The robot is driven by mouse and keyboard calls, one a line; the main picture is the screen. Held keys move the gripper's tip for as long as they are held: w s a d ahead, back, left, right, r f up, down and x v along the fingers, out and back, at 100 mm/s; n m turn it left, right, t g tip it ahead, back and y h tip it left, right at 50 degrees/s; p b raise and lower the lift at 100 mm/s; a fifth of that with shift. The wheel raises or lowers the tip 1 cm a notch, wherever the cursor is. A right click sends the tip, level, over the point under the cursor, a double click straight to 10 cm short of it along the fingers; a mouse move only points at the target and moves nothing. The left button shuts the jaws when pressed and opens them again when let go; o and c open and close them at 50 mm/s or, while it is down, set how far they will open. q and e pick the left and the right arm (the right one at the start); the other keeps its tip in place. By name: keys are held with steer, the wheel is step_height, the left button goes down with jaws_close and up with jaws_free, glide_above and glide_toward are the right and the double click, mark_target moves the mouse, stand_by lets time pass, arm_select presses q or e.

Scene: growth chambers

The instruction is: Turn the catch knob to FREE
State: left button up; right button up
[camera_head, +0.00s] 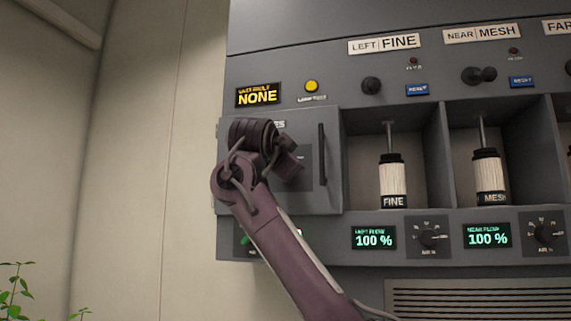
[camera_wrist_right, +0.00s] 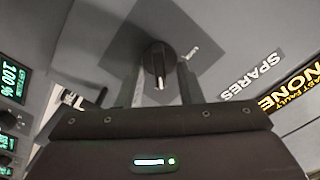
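The catch knob (camera_wrist_right: 158,62) is black and round with a white pointer mark, set on a dark square plate on the grey spares door (camera_head: 334,195). In the right wrist view the pointer mark faces the bottom of the picture. My right gripper (camera_wrist_right: 160,80) is open, with one finger on each side of the knob; I cannot tell whether they touch it. In the head view my right wrist covers the knob, and the gripper is mostly hidden. Small lettering by the knob is too blurred to read. My left gripper is in neither view.
A dark vertical handle (camera_head: 322,155) stands on the door right of my wrist. Open bays with FINE (camera_head: 393,180) and MESH (camera_head: 488,176) cylinders lie to the right. A display reading NONE (camera_head: 258,95) is above. Dials and flow displays run below; bare wall is at left.

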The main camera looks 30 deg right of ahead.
steer(key=b+v, duration=0.4)
steer(key=v, duration=0.4)
steer(key=shift+w, duration=0.1)
stand_by(0.3)
